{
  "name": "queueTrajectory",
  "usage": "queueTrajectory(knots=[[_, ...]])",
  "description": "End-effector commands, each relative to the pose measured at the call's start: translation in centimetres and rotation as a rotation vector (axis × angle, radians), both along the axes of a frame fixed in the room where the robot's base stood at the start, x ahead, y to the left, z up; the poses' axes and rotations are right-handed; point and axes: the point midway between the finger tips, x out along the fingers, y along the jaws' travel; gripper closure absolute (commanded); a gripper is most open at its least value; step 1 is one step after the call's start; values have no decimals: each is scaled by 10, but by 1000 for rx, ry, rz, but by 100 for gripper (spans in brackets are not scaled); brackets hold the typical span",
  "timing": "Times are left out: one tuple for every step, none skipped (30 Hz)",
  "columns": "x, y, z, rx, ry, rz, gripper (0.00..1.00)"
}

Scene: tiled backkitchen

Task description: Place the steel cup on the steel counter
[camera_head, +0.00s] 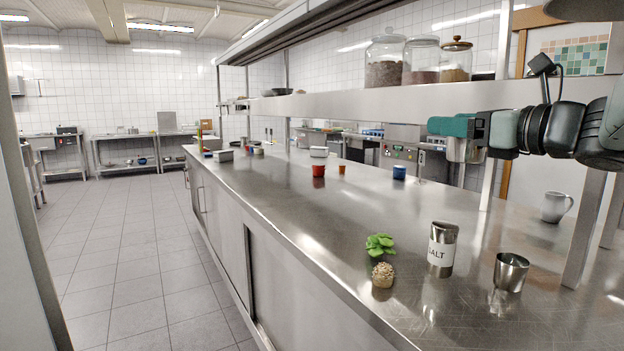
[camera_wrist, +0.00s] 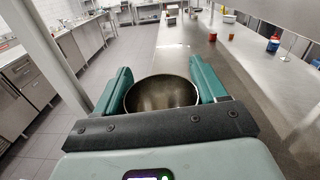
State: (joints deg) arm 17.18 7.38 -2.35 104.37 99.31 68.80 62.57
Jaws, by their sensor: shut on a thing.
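My gripper (camera_head: 447,126) is at the right in the head view, up at the height of the overhead shelf. Its teal fingers are shut on a steel cup (camera_head: 465,152), which hangs upright below them, above the counter and apart from it. In the wrist view the cup's round open mouth (camera_wrist: 161,94) shows between the two fingers (camera_wrist: 161,82); the cup looks empty. The steel counter (camera_head: 330,215) runs from the near right to the back. Another small steel cup (camera_head: 511,271) stands on the counter at the near right.
A salt tin (camera_head: 441,250), a green plant (camera_head: 380,244) in a knobbly pot (camera_head: 383,275) and a white mug (camera_head: 555,207) stand nearby. Red (camera_head: 318,170) and blue (camera_head: 399,172) containers stand farther back. A shelf (camera_head: 390,102) with jars and its posts flank the arm. The middle of the counter is clear.

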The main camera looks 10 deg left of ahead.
Motion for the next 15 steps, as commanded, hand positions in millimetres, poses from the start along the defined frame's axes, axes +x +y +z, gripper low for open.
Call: queueTrajectory(knots=[[-1, 10, -1, -1, 2, 28, 60], [0, 6, -10, 2, 8, 19, 60], [0, 6, -19, 3, 8, 16, 60], [0, 5, -25, 3, 8, 16, 60], [0, 5, -31, 2, 9, 16, 60], [0, 5, -41, 2, 9, 16, 60], [0, 5, -48, 4, 9, 16, 60], [0, 5, -55, 4, 9, 16, 60], [-1, 5, -66, 4, 10, 15, 60], [0, 5, -76, 4, 11, 15, 60], [0, 5, -85, 4, 11, 15, 60], [0, 5, -96, 4, 10, 15, 60], [0, 5, -107, 5, 12, 15, 60], [0, 5, -117, 4, 12, 14, 60], [-1, 5, -128, 4, 11, 14, 60]])
